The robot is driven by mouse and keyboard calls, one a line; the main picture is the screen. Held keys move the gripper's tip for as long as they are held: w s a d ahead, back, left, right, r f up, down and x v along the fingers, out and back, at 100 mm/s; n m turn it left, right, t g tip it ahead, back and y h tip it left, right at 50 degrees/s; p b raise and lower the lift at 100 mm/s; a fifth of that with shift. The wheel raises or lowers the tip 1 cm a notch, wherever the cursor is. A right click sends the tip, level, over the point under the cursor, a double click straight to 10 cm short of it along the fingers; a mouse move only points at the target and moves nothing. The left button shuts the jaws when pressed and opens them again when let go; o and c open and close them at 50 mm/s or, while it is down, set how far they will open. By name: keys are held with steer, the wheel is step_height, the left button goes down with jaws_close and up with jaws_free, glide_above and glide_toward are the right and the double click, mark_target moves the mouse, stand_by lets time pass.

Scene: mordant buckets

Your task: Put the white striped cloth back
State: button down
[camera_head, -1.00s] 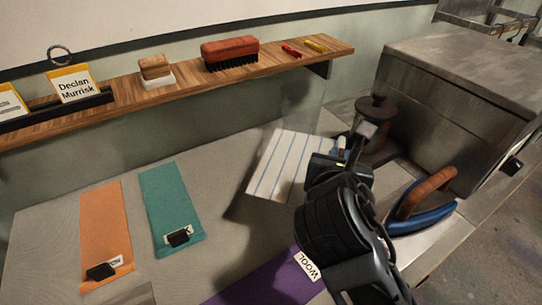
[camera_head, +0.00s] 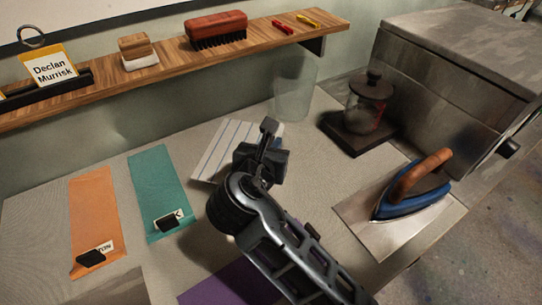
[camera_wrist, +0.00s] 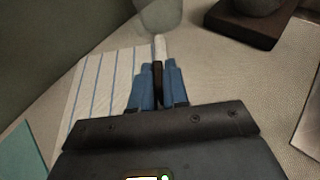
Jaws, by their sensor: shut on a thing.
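The white striped cloth (camera_head: 217,151), white with thin blue lines, is at or just above the grey worktop, right of the teal cloth. It also shows in the wrist view (camera_wrist: 104,78), left of the fingers. My gripper (camera_head: 266,140) is at its right edge. In the wrist view, the blue fingers (camera_wrist: 158,88) are shut on a narrow dark piece that seems to belong to the cloth. A small pale end shows just beyond them. My arm hides part of the cloth, and I cannot tell whether it touches the worktop.
Teal (camera_head: 158,185) and orange (camera_head: 95,210) cloths lie left; a purple cloth (camera_head: 232,286) lies in front, partly hidden by my arm. A clear beaker (camera_head: 296,88), a lidded glass press (camera_head: 368,105) and a blue iron (camera_head: 413,190) stand right. A wooden shelf (camera_head: 100,82) runs behind.

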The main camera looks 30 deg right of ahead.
steer(key=shift+f, duration=1.9)
steer(key=shift+f, duration=0.15)
steer(key=c, duration=1.1)
jaws_free()
steer(key=v, duration=1.2)
